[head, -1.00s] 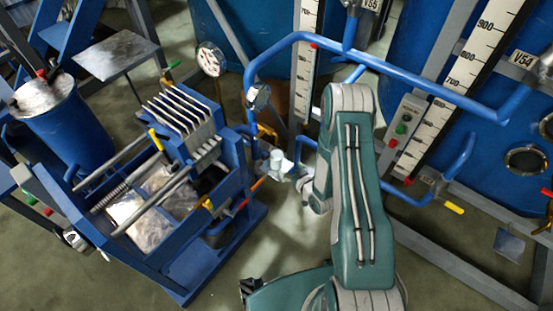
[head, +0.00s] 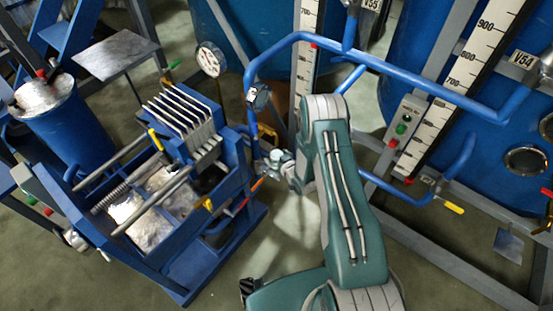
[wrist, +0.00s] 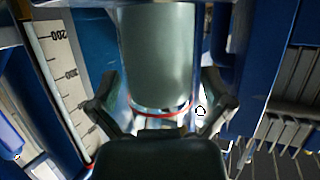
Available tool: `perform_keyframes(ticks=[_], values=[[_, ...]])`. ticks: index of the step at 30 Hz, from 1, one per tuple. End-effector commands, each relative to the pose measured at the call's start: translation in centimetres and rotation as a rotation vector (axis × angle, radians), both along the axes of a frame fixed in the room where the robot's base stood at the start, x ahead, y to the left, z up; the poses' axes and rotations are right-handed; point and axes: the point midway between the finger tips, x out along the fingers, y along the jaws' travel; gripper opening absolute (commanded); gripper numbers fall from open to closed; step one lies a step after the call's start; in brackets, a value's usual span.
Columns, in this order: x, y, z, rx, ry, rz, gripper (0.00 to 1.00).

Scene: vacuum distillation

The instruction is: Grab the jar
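In the wrist view a pale grey-green cylinder, seemingly the jar (wrist: 158,55), stands in the middle with a red ring around its near end. My gripper (wrist: 160,82) is open, with one dark finger on each side of the jar. Narrow gaps seem to show between fingers and jar; contact is not clear. In the head view my gripper is mostly hidden behind my arm and small fittings, and the jar cannot be made out clearly.
A blue pipe (head: 420,82) runs above my arm, in front of blue tanks (head: 400,40) with white scales (head: 436,118). A blue filter press (head: 185,125) with a round gauge (head: 210,60) stands at the left. Bare floor shows between press and tank frame.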

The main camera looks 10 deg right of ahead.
Motion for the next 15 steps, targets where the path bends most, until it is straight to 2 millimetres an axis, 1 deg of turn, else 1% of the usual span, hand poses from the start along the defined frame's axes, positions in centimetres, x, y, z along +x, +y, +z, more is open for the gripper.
perform_keyframes(ticks=[1, 2, 3, 5, 8, 9, 15], values=[[-0.01, 0.00, 0.01, 0.000, 0.000, 0.000, 0.78], [0.00, -0.01, 0.01, 0.000, 0.000, 0.000, 0.64], [0.00, -0.01, 0.02, 0.000, 0.000, 0.000, 0.47], [0.00, -0.01, 0.02, 0.000, 0.000, 0.000, 0.20], [-0.02, -0.01, 0.01, 0.000, 0.000, 0.000, 0.20], [0.00, -0.01, 0.03, 0.000, -0.001, 0.000, 0.16], [0.00, -0.01, 0.07, 0.000, 0.000, 0.000, 0.16]])
